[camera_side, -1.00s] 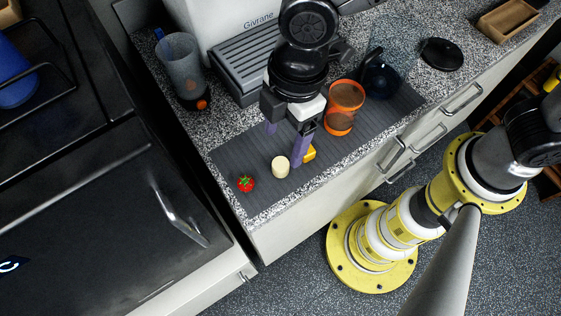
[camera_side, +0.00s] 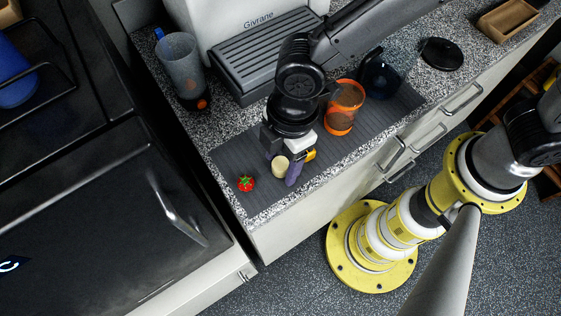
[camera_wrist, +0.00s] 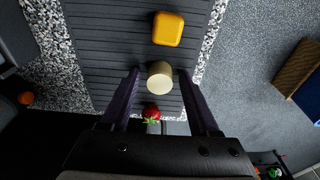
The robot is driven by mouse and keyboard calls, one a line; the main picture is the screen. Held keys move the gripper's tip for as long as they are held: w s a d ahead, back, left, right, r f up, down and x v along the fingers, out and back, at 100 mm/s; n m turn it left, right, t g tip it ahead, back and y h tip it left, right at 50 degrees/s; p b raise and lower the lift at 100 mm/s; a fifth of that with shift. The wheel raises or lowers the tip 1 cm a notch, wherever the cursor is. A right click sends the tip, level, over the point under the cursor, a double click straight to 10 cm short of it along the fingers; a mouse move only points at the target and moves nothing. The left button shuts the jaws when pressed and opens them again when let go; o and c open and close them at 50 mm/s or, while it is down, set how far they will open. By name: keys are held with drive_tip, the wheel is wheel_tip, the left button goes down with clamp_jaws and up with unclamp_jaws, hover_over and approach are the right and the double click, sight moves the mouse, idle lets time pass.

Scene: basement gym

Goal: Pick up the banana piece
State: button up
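The banana piece (camera_side: 280,166) is a short, pale cream cylinder standing on the grey ribbed mat (camera_side: 232,158). It also shows in the wrist view (camera_wrist: 160,80). My gripper (camera_side: 282,172) is low over the mat with its two purple fingers on either side of the banana piece. In the wrist view my gripper (camera_wrist: 159,74) is open, with a gap between each finger and the piece. Whether the fingertips touch the mat is hard to tell.
A yellow block (camera_wrist: 168,28) sits close to the banana piece. A tomato (camera_side: 246,184) lies to the left. An orange-rimmed cup (camera_side: 343,108) and a dark jug (camera_side: 380,78) stand to the right. A grey blender cup (camera_side: 182,70) and a coffee machine (camera_side: 262,55) stand behind.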

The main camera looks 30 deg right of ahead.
clamp_jaws()
